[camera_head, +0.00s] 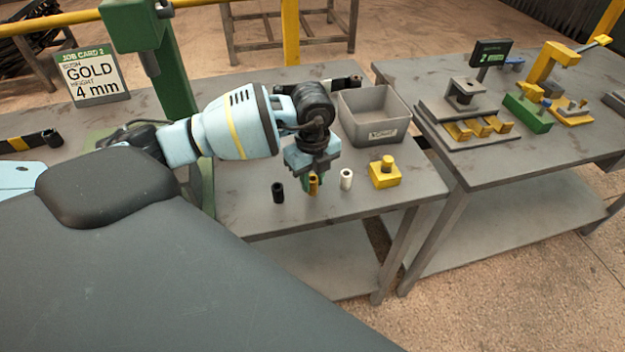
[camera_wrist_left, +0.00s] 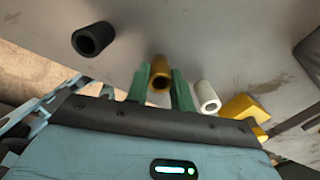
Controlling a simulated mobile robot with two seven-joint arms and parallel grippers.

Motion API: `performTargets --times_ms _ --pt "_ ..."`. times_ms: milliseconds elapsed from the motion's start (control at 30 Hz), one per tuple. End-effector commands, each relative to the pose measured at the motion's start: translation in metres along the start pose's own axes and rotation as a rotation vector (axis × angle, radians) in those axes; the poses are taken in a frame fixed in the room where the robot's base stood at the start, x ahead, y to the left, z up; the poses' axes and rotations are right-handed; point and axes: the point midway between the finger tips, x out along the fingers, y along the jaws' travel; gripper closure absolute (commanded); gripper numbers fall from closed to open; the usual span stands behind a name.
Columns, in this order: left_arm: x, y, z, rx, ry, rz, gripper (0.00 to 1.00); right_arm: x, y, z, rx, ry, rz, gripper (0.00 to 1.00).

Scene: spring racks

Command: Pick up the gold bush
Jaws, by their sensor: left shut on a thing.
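The gold bush (camera_head: 313,184) is a small gold tube between a black bush (camera_head: 278,192) and a white bush (camera_head: 346,179) near the front edge of the grey table. My left gripper (camera_head: 310,182) is over it from above, with its green fingers shut on it. In the left wrist view the gold bush (camera_wrist_left: 160,76) sits between the two green fingertips (camera_wrist_left: 161,88). The black bush (camera_wrist_left: 93,39) and white bush (camera_wrist_left: 207,96) stand apart on either side. Whether the gold bush still touches the table is hard to tell. My right gripper is not in view.
A yellow block with a knob (camera_head: 385,173) stands right of the white bush. A grey bin (camera_head: 374,115) is behind. A job card (camera_head: 91,76) reads gold, 4 mm. A second table (camera_head: 480,150) at right holds fixtures and a small display (camera_head: 490,53).

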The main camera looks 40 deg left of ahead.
Motion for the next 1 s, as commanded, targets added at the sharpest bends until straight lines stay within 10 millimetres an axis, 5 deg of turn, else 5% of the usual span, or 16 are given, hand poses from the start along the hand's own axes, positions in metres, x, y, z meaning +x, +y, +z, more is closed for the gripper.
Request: performTargets --times_ms 267,1000 --pt "-0.034 -0.001 0.001 -0.001 -0.002 -0.005 0.93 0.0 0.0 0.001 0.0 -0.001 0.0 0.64" --pt "-0.044 0.137 -0.042 0.0 -0.002 0.001 0.93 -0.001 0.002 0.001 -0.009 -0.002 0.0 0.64"
